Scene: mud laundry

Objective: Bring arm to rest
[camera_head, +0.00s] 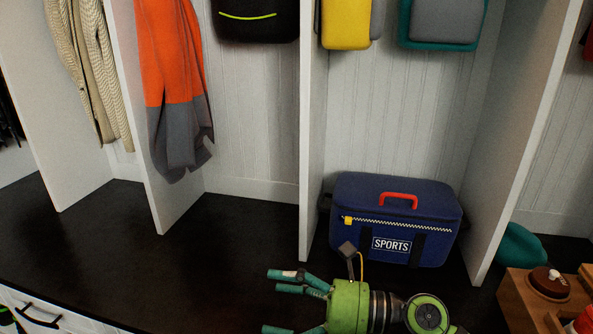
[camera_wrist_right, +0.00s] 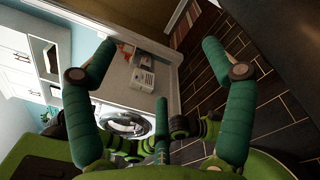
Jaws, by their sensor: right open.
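My right gripper (camera_head: 275,302) is at the bottom middle of the head view, green with teal fingers pointing left. It is open, with nothing between the fingers. It is in front of the dark bench top and the blue sports bag, apart from the bag as far as I can see. My left gripper is not in view.
A blue sports bag (camera_head: 345,205) sits in a cubby on the dark bench (camera_head: 225,250). White dividers (camera_head: 313,130) separate the cubbies. An orange-grey garment (camera_head: 172,90) hangs at left. A wooden box (camera_head: 515,305) stands at lower right. A washer (camera_wrist_right: 125,123) shows in the wrist view.

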